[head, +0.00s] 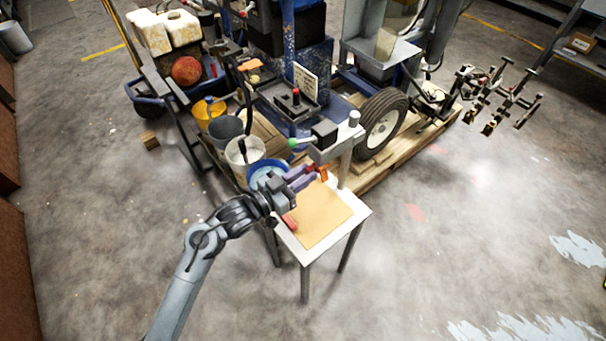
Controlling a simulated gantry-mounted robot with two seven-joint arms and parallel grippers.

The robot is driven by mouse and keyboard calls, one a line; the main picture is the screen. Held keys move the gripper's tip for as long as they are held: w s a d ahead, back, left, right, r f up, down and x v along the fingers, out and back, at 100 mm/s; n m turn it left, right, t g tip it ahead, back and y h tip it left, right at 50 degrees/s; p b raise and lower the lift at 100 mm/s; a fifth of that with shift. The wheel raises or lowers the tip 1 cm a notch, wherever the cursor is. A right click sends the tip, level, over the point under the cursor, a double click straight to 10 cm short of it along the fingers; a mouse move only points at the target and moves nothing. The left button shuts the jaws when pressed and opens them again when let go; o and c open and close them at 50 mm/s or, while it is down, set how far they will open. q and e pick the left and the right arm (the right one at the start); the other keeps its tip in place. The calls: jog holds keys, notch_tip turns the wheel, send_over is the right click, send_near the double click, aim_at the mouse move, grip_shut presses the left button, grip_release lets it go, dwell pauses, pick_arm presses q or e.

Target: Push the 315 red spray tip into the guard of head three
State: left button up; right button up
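My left gripper (312,177) reaches in from the left over a small white table, with two purple fingers close together. A small orange-red piece (324,173) shows just at or beyond the fingertips; I cannot tell whether it is held, or whether it is the spray tip or a guard. A red piece (289,222) lies at the left edge of the tan mat, below the gripper. Several spray heads (490,125) hang on a bar at the right, far from the gripper; I cannot make out which is head three. My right gripper is not in view.
The tan mat (322,222) covers most of the white table (357,212). A post with a grey arm (335,143) rises at its back. The striper's wheel (383,124) rests on a pallet.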

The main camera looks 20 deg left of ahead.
pick_arm(q)
grip_shut()
jog(key=m+b, duration=0.3)
jog(key=m, duration=0.6)
jog(key=m+b, duration=0.5)
jog(key=m, duration=0.4)
dwell(0.5)
